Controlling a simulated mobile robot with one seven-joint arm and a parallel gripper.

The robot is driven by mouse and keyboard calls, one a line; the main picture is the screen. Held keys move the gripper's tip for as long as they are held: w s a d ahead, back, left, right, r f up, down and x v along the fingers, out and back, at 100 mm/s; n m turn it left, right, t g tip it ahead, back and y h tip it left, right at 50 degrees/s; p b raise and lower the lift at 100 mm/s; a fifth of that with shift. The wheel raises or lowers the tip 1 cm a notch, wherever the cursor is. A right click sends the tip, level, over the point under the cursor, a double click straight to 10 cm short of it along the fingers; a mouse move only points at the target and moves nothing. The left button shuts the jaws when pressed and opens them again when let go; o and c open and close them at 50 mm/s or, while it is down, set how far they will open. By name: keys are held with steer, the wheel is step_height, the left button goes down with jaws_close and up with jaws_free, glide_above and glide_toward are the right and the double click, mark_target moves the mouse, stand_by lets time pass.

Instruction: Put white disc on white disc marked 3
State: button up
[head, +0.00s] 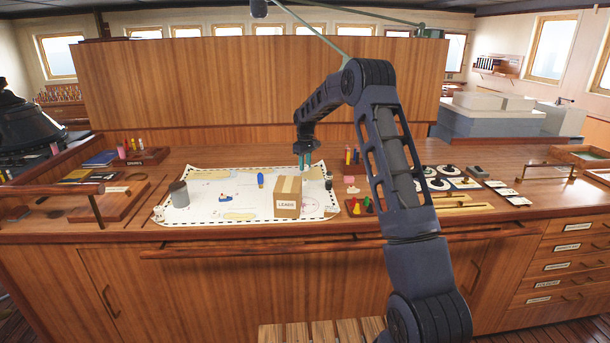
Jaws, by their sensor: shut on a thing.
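My gripper (306,164) is above the chart on the counter, just behind the top right of the cardboard box. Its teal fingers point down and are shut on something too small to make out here. Several round discs with dark and white parts, one of them here (439,184), lie on a patterned sheet right of my arm. Their markings are too small to read, so I cannot tell which is marked 3. I cannot pick out a separate plain white disc. My arm hides part of the counter left of the discs.
The white chart (190,212) carries the cardboard box (287,204), a grey cylinder (179,194), a blue item (260,180) and a small blue boat (225,197). Red, yellow and green pieces (367,204) stand near the front. White cards (508,193) lie at the right.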

mark_target(305, 180)
steer(key=shift+f, duration=2.45)
steer(key=shift+f, duration=0.15)
steer(key=o, duration=0.9)
steer(key=shift+o, duration=0.2)
